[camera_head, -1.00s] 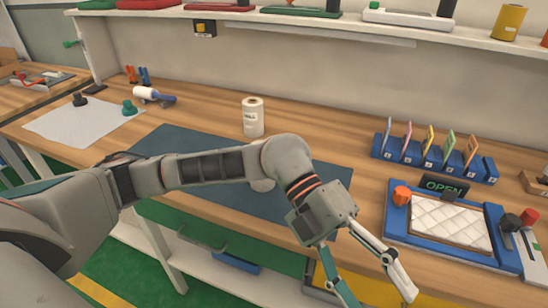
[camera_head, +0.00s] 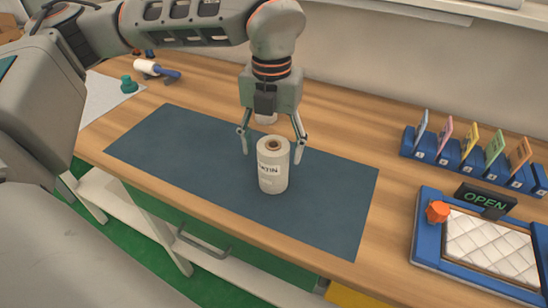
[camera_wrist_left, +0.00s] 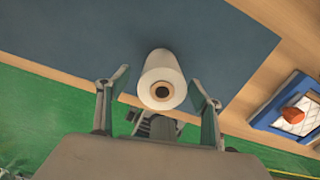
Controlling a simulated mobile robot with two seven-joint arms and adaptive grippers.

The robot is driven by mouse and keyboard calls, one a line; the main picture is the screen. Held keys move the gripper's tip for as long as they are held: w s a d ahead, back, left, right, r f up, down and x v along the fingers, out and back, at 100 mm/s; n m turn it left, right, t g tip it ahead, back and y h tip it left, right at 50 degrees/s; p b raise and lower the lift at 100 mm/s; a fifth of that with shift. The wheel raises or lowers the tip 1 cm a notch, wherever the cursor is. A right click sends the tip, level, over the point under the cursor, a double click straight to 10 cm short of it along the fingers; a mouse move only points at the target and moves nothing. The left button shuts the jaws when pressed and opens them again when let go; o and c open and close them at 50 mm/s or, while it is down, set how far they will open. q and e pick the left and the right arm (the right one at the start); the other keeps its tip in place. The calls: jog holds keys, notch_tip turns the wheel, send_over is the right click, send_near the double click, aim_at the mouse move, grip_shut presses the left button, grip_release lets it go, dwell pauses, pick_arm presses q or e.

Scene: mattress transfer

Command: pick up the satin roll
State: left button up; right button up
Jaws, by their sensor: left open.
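The satin roll (camera_head: 272,178), a white cylinder with a brown core and a dark label ending in "TIN", stands upright on the dark blue mat (camera_head: 180,150). My left gripper (camera_head: 272,150) points down over it, open, with one finger on each side of its upper part. In the left wrist view the roll (camera_wrist_left: 165,68) shows end-on between the two fingers (camera_wrist_left: 160,80), with gaps on both sides. My right gripper is in neither view.
A blue tray with a quilted white pad (camera_head: 490,245), an OPEN sign (camera_head: 485,200) and a blue card rack (camera_head: 470,160) are at the right. The mat around the satin roll is clear.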

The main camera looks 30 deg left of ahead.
aim_at(274, 172)
pick_arm(q)
jog(key=shift+s+d+f, duration=0.1)
jog(key=shift+s+f, duration=0.05)
jog(key=shift+f, duration=0.75)
notch_tip(274, 172, down, 6)
jog(key=shift+d+r+b, duration=0.1)
jog(key=shift+b, duration=0.25)
jog(key=shift+r, duration=0.1)
jog(key=c, duration=1.4)
